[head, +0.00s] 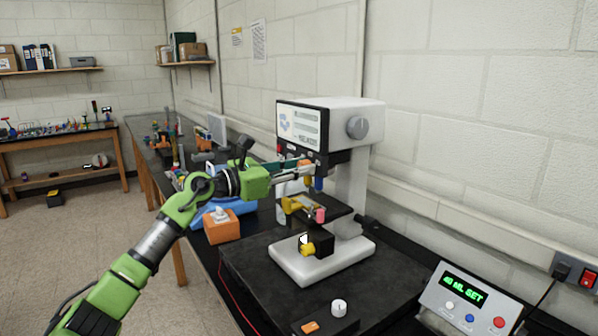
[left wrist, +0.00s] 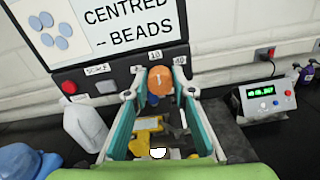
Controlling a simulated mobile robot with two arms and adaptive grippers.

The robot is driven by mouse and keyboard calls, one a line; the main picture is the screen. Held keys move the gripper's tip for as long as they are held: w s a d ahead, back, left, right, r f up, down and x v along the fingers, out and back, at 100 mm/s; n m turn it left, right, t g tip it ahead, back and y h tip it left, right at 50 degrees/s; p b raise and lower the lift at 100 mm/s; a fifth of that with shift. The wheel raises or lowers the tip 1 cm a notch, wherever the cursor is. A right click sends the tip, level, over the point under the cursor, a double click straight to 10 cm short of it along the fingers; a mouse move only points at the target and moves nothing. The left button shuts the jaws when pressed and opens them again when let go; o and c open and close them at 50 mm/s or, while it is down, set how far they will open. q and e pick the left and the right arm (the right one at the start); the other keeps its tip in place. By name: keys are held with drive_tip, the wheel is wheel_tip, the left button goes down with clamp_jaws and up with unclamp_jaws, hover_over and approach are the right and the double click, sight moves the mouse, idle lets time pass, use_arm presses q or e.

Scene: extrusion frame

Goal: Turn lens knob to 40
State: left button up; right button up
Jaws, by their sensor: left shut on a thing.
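The lens knob (left wrist: 160,84) is orange and sits on the dark front of the microscope (head: 350,135), below its screen. In the left wrist view it has a pale mark on its upper part, pointing roughly up toward the 10 label (left wrist: 155,56). The 40 label (left wrist: 180,60) is to its right and a 4 label to its left. My left gripper (left wrist: 160,93) has its teal-padded fingers on both sides of the knob and is shut on it. In the head view the knob (head: 305,163) shows at the fingertips. My right gripper is not in view.
A yellow-and-black stage (head: 335,207) sits below the knob, over a white base (head: 285,265). A control box (head: 470,300) with a green display stands at the right. An orange tissue box (head: 222,228) is at the left. A red button (left wrist: 69,87) is left of the knob.

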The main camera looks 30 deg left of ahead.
use_arm(q)
drive_tip(key=shift+d+f+m+b, duration=0.1)
drive_tip(key=shift+m+b, duration=4.55)
drive_tip(key=shift+m, duration=0.95)
drive_tip(key=o, duration=1.1)
drive_tip(key=shift+s, duration=0.1)
drive_tip(key=v, duration=1.2)
